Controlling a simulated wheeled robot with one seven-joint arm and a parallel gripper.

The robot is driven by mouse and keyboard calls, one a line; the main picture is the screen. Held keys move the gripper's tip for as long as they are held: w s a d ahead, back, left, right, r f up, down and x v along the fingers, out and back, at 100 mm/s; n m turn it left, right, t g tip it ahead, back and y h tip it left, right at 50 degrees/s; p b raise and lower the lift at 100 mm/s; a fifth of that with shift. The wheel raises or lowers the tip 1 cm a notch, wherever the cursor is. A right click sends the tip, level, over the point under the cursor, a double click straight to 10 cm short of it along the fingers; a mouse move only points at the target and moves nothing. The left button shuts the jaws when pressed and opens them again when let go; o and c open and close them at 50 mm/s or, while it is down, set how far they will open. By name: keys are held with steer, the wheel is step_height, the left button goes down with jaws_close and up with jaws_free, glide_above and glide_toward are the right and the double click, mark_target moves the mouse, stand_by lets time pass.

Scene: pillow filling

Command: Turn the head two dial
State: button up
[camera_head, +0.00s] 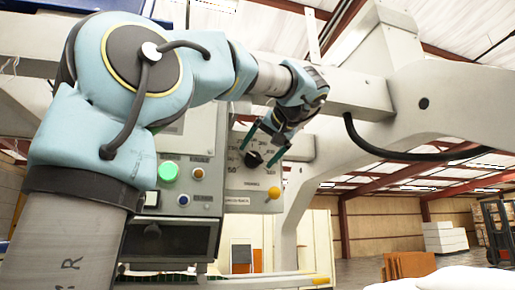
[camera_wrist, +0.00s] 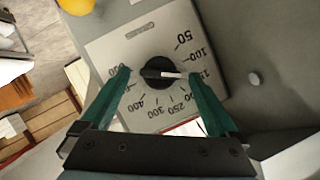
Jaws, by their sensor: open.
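The dial (camera_head: 253,158) is a black round knob on a pale plate with numbers around it, on the machine's control panel. In the wrist view the dial (camera_wrist: 159,72) has a white pointer line pointing right, and the plate's numbers appear upside down. My gripper (camera_head: 262,148) is in front of the dial in the head view. In the wrist view my gripper (camera_wrist: 158,76) is open, with one green finger on each side of the knob. I cannot tell whether either finger touches it. Whether this is the head two dial is not readable.
A grey control box (camera_head: 185,190) with a lit green button (camera_head: 168,171) stands left of the dial plate. A yellow knob (camera_head: 274,192) sits below the dial. A black cable (camera_head: 400,154) hangs at the right.

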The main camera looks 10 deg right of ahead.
steer(key=shift+w+a+f, duration=0.15)
steer(key=shift+w+f, duration=0.05)
steer(key=shift+w, duration=0.25)
steer(key=c, duration=1.4)
steer(key=shift+f, duration=0.1)
